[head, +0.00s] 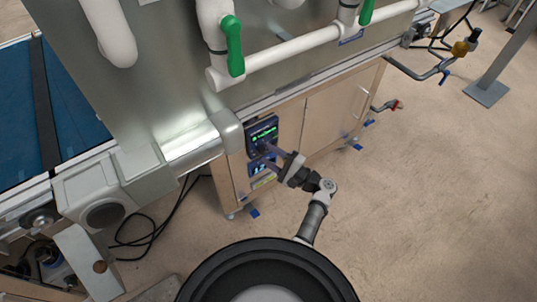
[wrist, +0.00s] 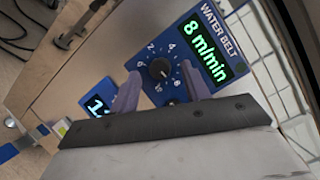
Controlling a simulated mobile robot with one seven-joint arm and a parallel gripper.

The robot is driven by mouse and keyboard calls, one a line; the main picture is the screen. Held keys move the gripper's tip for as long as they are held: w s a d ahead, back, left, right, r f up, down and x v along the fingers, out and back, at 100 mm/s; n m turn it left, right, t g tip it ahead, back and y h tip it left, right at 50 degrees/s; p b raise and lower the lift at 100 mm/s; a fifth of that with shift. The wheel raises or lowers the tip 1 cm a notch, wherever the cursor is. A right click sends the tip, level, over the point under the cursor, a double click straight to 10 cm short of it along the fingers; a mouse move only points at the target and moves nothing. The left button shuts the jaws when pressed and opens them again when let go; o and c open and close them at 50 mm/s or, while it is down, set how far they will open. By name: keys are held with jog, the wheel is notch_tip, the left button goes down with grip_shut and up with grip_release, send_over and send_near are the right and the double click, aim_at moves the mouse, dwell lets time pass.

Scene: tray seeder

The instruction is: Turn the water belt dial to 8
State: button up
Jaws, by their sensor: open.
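In the wrist view my gripper (wrist: 161,74) is open, with one finger on each side of the dial and a gap on both sides. In the head view the panel (head: 262,130) is on the machine's front and my gripper (head: 268,156) is in front of it; the dial is too small to make out there.
A second blue panel (wrist: 97,98) with a lit display lies beside the water belt panel, partly covered by my gripper. Cabinet doors (head: 335,105) lie to the right. Pipes with green handles (head: 233,45) run above. Open floor (head: 430,200) is at the right.

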jog(key=b+v, duration=0.1)
jog(key=v, duration=1.1)
jog(key=shift+d+b, duration=0.3)
jog(key=shift+s, duration=0.1)
